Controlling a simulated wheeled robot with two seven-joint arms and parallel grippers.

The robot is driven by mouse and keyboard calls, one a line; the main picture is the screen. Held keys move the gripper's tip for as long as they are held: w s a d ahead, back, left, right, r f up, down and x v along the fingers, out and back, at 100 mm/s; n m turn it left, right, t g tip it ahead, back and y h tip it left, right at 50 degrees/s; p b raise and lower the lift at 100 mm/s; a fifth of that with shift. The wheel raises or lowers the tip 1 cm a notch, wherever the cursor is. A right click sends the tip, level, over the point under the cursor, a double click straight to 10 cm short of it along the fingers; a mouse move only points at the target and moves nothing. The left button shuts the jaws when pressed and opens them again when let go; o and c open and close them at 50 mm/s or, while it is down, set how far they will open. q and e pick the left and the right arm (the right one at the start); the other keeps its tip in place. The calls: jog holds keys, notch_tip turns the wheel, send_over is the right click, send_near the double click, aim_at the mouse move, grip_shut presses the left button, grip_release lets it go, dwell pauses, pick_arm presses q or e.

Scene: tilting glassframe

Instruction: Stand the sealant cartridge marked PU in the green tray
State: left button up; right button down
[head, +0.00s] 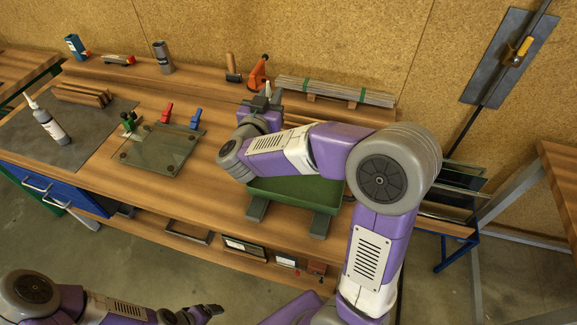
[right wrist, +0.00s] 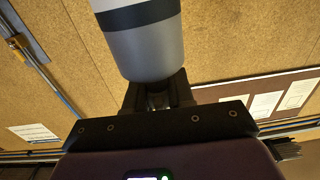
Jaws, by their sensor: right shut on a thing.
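My right gripper (head: 262,103) is shut on a grey cartridge (right wrist: 145,48) with a dark band. In the head view its pale nozzle (head: 268,88) points up behind my right wrist, and my arm hides most of its body. I cannot read its marking. The green tray (head: 300,194) is at the front edge of the bench, partly hidden below my right forearm; the held cartridge is behind it. Another grey cartridge or bottle (head: 50,122) with a nozzle and dark label stands on the dark mat at left. My left gripper (head: 208,311) is low in front of the bench, its fingers too small to judge.
A glass plate (head: 160,149) with red, blue and green clamps lies on the bench (head: 215,190). A grey cylinder (head: 162,57), orange tool (head: 258,73) and bundled strips (head: 335,91) line the back. Bare wood lies between the glass and the tray.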

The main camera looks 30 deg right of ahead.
notch_tip(320, 180, down, 10)
jog(key=b, duration=0.3)
jog(key=shift+w+r, duration=0.15)
jog(key=shift+r, duration=0.1)
jog(key=shift+w+f, duration=0.1)
jog(key=shift+f, duration=0.15)
jog(key=shift+f, duration=0.15)
jog(key=c, duration=1)
grip_release()
